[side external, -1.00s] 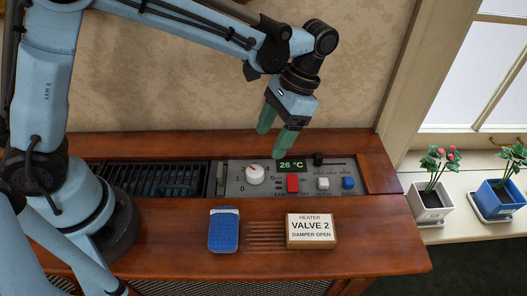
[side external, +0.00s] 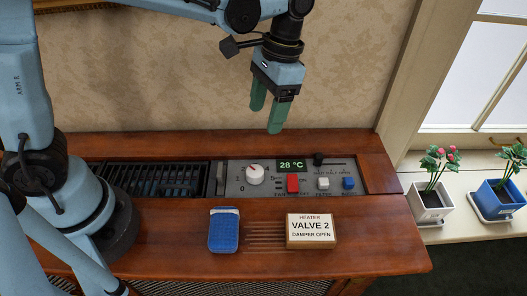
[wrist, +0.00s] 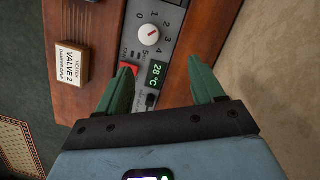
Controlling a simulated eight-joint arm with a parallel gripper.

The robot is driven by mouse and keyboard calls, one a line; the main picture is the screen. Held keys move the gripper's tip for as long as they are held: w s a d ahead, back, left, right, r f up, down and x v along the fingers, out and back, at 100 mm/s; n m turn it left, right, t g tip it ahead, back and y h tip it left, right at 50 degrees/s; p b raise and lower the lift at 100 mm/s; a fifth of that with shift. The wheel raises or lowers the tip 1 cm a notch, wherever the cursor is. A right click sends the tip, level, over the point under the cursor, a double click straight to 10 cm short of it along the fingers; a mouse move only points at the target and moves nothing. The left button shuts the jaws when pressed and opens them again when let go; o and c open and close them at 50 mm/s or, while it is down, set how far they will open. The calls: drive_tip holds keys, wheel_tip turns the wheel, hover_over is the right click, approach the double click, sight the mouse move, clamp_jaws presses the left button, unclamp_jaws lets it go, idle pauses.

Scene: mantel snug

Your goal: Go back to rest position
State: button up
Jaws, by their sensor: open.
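My gripper (side external: 267,116) hangs above the back of the wooden heater cabinet, in front of the wallpaper. Its green fingers point down, apart and empty, and touch nothing. In the wrist view my gripper (wrist: 165,82) also shows spread, with nothing between its fingers. Below it is the grey control panel (side external: 268,188) with a white dial (side external: 254,174), a red switch (side external: 293,183), a white button (side external: 323,184) and a blue button (side external: 348,183). The green display (side external: 291,165) reads 28 °C; it also shows in the wrist view (wrist: 157,74).
A blue pad-like object (side external: 224,231) and a "VALVE 2, DAMPER OPEN" sign block (side external: 311,229) sit on the front of the cabinet top (side external: 170,220). A dark grille (side external: 150,179) lies left of the panel. Potted plants (side external: 431,200) stand on the windowsill at right. The air around my gripper is clear.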

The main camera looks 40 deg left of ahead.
drive_tip(key=s+a+r+n+t, duration=0.1)
drive_tip(key=s+a+n+t, duration=0.2)
drive_tip(key=s+a+t, duration=0.3)
drive_tip(key=shift+s+a+r+n+t+h, duration=0.15)
drive_tip(key=shift+a+r+n+t+h, duration=0.2)
drive_tip(key=shift+a+t, duration=1.7)
drive_tip(key=shift+a+g, duration=0.35)
